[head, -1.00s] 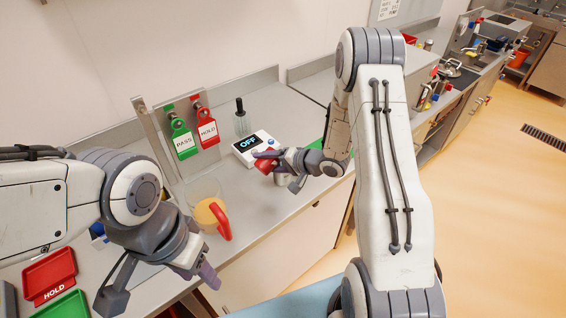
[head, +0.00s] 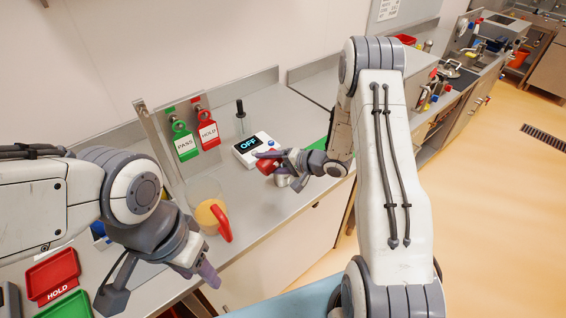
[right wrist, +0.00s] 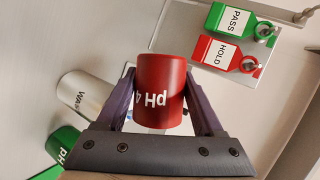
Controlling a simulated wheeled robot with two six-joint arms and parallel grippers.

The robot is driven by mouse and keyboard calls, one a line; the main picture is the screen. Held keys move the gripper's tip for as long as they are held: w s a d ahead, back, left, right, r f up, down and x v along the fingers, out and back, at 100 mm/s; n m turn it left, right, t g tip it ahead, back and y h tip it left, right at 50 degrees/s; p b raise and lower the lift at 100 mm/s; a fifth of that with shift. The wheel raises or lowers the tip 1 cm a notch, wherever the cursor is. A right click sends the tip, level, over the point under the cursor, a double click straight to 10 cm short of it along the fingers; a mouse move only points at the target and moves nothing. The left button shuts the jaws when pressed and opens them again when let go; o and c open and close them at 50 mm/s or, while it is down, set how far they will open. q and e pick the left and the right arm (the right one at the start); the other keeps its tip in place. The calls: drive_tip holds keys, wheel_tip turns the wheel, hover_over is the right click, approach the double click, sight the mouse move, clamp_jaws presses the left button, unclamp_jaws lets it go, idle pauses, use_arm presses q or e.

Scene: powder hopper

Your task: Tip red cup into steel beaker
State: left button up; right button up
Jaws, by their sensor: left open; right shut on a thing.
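My right gripper (head: 271,160) is shut on the red cup (head: 268,167), held above the counter in front of the meter. I cannot see inside the cup. The steel beaker (right wrist: 88,96), with partly visible dark lettering, stands left of the held cup in the right wrist view, apart from it. In the head view the beaker (head: 282,181) is mostly hidden under my right gripper. My left gripper (head: 207,273) is open and empty near the counter's front edge.
A green cup (right wrist: 65,142) stands near the beaker. A meter reading OFF (head: 250,147), PASS and HOLD tags (head: 196,133) and a clear jug with a red handle (head: 209,212) stand nearby. Red (head: 52,277) and green trays (head: 65,305) lie at the left.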

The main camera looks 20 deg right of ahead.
drive_tip(key=shift+w+d+r+m+y+p, duration=0.15)
drive_tip(key=shift+d+r+m+y+p, duration=0.15)
drive_tip(key=shift+p, duration=0.45)
drive_tip(key=shift+w+d+r+m+y+p, duration=0.2)
drive_tip(key=shift+m+y+p, duration=0.3)
drive_tip(key=shift+p, duration=0.4)
idle(0.4)
